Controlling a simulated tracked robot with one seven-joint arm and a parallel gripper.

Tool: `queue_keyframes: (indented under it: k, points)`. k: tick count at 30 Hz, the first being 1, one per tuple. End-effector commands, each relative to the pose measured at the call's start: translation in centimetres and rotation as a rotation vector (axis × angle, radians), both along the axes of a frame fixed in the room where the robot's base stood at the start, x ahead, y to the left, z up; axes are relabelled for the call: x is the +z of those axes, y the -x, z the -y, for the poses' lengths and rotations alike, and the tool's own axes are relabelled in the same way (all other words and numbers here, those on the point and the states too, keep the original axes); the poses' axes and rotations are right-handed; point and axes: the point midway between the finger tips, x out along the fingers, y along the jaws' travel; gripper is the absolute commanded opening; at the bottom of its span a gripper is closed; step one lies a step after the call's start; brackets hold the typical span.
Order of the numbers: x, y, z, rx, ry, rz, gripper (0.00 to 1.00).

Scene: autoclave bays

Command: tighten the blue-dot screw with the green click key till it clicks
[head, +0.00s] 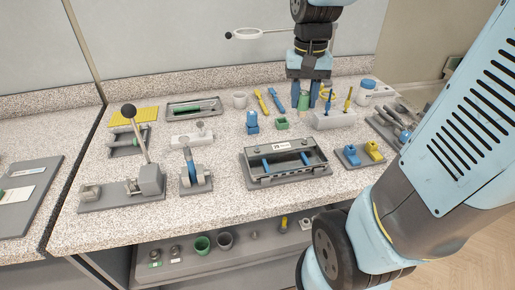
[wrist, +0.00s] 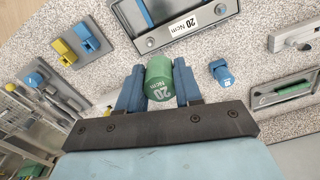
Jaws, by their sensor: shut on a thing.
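My gripper (head: 312,102) is above the back right part of the bench in the head view. I cannot make out a blue-dot screw in either view.
A blue key (head: 252,119) stands left of a green holder (head: 281,124). A blue and yellow block pair (head: 359,153) lies right of the fixture. A lever press (head: 150,180) is at left.

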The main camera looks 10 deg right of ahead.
Motion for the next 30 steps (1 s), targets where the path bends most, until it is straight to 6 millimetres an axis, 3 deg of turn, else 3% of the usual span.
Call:
queue_keyframes:
  k: [8, 15, 21, 30]
  points:
    - [-0.2, -0.2, -1.1, -0.009, 0.001, -0.001, 0.04]
    - [-1.1, -0.5, -7.2, -0.074, 0.000, -0.004, 0.04]
    - [-1.7, -0.1, -10.9, -0.121, -0.003, -0.007, 0.04]
    - [-1.8, 0.0, -11.5, -0.135, -0.003, -0.007, 0.04]
